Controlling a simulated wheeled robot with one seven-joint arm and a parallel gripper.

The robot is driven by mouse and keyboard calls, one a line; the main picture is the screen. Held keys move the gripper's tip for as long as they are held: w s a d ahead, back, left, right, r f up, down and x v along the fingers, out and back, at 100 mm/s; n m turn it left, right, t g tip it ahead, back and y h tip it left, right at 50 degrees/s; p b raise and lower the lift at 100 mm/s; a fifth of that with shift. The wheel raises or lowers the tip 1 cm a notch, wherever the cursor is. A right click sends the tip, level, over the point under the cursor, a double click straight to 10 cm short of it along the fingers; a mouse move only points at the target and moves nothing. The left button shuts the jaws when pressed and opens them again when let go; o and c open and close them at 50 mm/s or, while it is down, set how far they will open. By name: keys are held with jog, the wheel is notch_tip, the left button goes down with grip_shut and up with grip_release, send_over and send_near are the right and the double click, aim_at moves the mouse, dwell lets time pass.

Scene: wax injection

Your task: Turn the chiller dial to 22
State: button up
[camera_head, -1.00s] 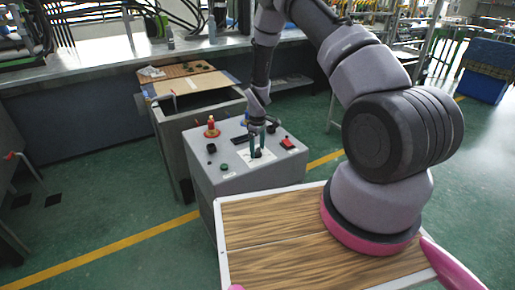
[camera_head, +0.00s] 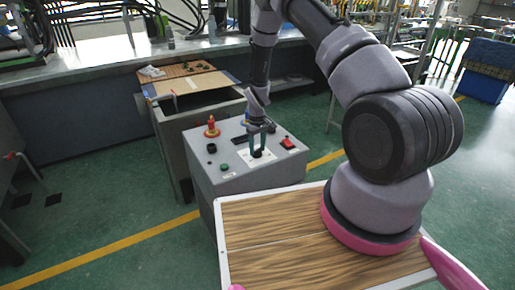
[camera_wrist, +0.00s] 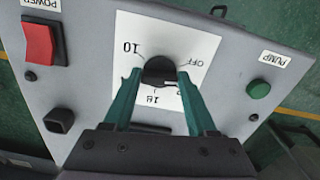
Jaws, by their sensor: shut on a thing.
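The chiller dial is a black round knob (camera_wrist: 158,70) on a white label plate (camera_wrist: 205,45) with the marks OFF, 10 and 18 readable in the wrist view. Other marks are hidden by the knob and fingers. A small light mark shows at the knob's edge, near the lower right, but I cannot read its setting. My gripper (camera_wrist: 160,78) has its teal fingers on either side of the knob and is shut on it. In the head view my gripper (camera_head: 257,147) reaches down onto the dial (camera_head: 257,154) on top of the grey box.
The panel (camera_wrist: 85,90) also carries a red POWER switch (camera_wrist: 42,42), a green PUMP button (camera_wrist: 259,90) and a black square knob (camera_wrist: 59,121). A red knob (camera_head: 211,129) stands at the box's back left. A wood-topped surface (camera_head: 290,225) lies in front.

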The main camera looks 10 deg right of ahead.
aim_at(257, 150)
jog(key=m, duration=0.3)
jog(key=shift+m, duration=0.4)
jog(key=shift+a+m, duration=0.1)
jog(key=shift+m, duration=1.7)
jog(key=o, duration=1.4)
jog(key=shift+c, duration=0.2)
jog(key=shift+r, duration=0.15)
notch_tip(257, 150, up, 11)
jog(key=shift+f, duration=0.2)
